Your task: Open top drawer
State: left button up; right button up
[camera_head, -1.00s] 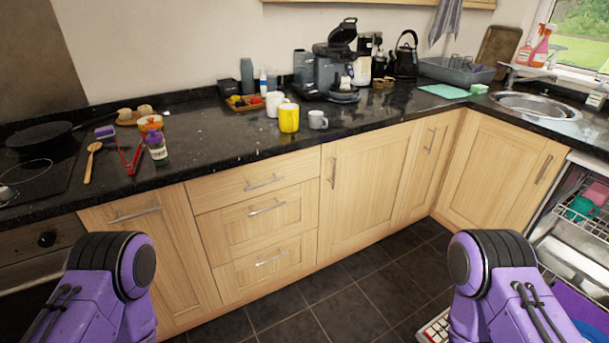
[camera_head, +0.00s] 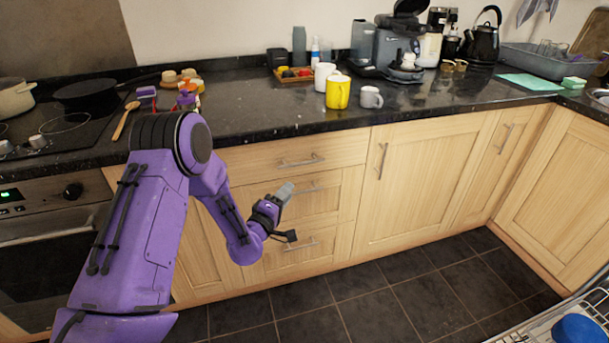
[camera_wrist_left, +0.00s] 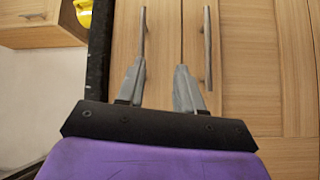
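The top drawer (camera_head: 255,162) is a plain pale-wood front under the black counter, closed, with a horizontal bar handle (camera_head: 301,161). In the left wrist view, turned sideways, its handle (camera_wrist_left: 142,45) stands left of the middle drawer's handle (camera_wrist_left: 207,50). My left gripper (camera_head: 287,190) is in front of the drawer stack, a little below the top handle in the head view. In the left wrist view, its two grey fingers (camera_wrist_left: 158,82) are apart with nothing between them. The gripper partly hides the middle drawer. My right gripper is not in view.
The black counter (camera_head: 270,118) overhangs the drawers. A yellow mug (camera_head: 338,92), white mugs and a coffee machine (camera_head: 405,45) stand on it. An oven (camera_head: 45,240) is at left. Tiled floor (camera_head: 370,290) is open in front. A dishwasher rack (camera_head: 560,325) shows at lower right.

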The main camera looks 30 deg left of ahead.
aim_at(302, 163)
pick_arm(q)
jog(key=shift+t, duration=0.5)
jog(key=w+r, duration=0.1)
jog(key=w, duration=0.2)
jog(key=w+a+r, duration=0.1)
jog(key=w, duration=0.3)
jog(key=w+r, duration=0.1)
jog(key=w, duration=0.3)
jog(key=shift+w+a+r+p, duration=0.15)
jog(key=shift+a+r+p, duration=0.1)
jog(key=shift+r+p, duration=0.15)
grip_shut()
